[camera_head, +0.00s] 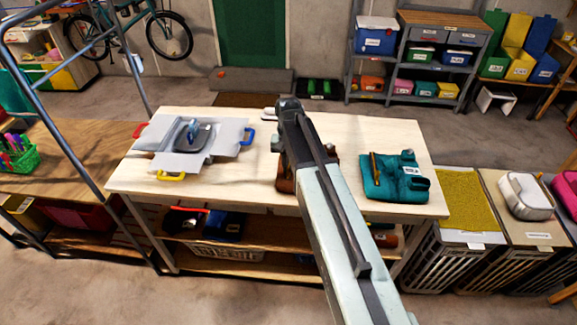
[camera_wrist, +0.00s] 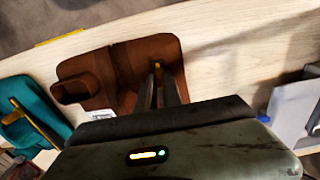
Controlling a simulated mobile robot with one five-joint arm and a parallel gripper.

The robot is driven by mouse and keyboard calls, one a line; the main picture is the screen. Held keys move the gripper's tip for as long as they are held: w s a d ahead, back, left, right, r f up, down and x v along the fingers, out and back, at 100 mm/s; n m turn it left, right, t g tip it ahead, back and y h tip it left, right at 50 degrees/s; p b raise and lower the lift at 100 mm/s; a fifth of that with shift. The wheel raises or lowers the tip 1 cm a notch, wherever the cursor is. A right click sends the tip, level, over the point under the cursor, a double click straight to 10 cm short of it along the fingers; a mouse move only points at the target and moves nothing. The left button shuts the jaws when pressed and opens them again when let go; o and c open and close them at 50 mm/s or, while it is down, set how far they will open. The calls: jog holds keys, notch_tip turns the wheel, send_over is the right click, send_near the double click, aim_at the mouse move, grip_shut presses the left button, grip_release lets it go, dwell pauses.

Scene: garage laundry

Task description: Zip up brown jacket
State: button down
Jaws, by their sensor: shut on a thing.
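The brown jacket (camera_wrist: 95,72) lies folded on the pale wooden table, with a white label at its edge. In the head view my arm covers most of it, and only brown edges (camera_head: 286,184) show. My gripper (camera_wrist: 158,72) is over the jacket, its fingers close together around a small yellow-orange zip pull (camera_wrist: 157,66). The zip line near the fingers is partly hidden by them, so I cannot tell how far it is closed.
A teal garment (camera_head: 408,183) with a yellow-orange strip lies right of my arm on the table (camera_head: 240,190). A grey board (camera_head: 165,150) with coloured handles lies at the left. Slatted bins (camera_head: 440,262) stand right of the table.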

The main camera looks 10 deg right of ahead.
jog(key=shift+w, duration=0.1)
jog(key=w+d, duration=0.1)
jog(key=w, duration=0.3)
jog(key=w+d, duration=0.2)
jog(key=w, duration=0.3)
jog(key=w+d, duration=0.1)
jog(key=w, duration=0.3)
jog(key=shift+w+d, duration=0.2)
jog(key=shift+w, duration=0.2)
jog(key=c, duration=1.5)
grip_release()
notch_tip(320, 180, up, 8)
jog(key=p, duration=0.8)
jog(key=shift+f, duration=0.15)
